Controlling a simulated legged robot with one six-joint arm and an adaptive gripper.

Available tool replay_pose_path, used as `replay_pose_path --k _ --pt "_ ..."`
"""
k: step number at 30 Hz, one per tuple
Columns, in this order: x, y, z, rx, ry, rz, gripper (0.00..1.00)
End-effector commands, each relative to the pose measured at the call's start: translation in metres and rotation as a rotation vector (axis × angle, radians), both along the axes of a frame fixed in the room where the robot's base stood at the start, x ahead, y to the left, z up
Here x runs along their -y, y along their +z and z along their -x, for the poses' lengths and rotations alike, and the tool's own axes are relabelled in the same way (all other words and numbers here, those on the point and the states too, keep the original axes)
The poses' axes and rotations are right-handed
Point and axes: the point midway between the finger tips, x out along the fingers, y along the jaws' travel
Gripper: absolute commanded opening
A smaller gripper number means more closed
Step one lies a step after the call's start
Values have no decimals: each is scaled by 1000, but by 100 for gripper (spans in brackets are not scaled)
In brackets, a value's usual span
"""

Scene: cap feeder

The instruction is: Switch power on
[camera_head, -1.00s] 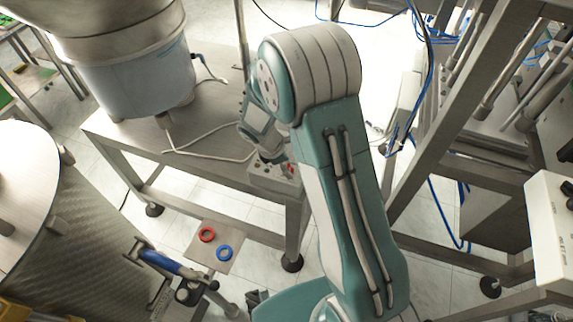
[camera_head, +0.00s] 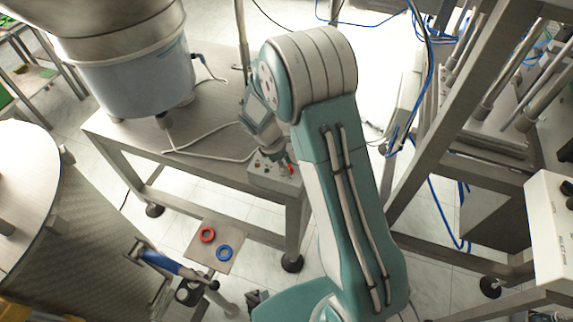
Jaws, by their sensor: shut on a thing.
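A small grey control box (camera_head: 268,176) sits on the near right corner of the metal table. Its top carries small buttons and a red switch part (camera_head: 290,169). My arm reaches over from the right, and its wrist hangs just above the box. My gripper (camera_head: 284,158) is small and partly hidden by my own arm. It is down at the right part of the box top, by the red part, and appears shut on the switch there. The switch's exact position cannot be made out.
A large feeder bowl (camera_head: 130,75) stands on the metal table (camera_head: 110,130) at upper left, with a loose white cable. A metal frame (camera_head: 440,110) with blue hoses rises at right. A plate with a red ring (camera_head: 207,234) and a blue ring (camera_head: 225,253) is below.

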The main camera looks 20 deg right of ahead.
Motion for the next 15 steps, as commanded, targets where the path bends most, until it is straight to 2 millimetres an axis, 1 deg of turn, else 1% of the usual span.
replay_pose_path --k 6,15 --pt "0 -1 -3 4 -208 -3 0" --pt "2 -1 -4 5 -471 -3 0"
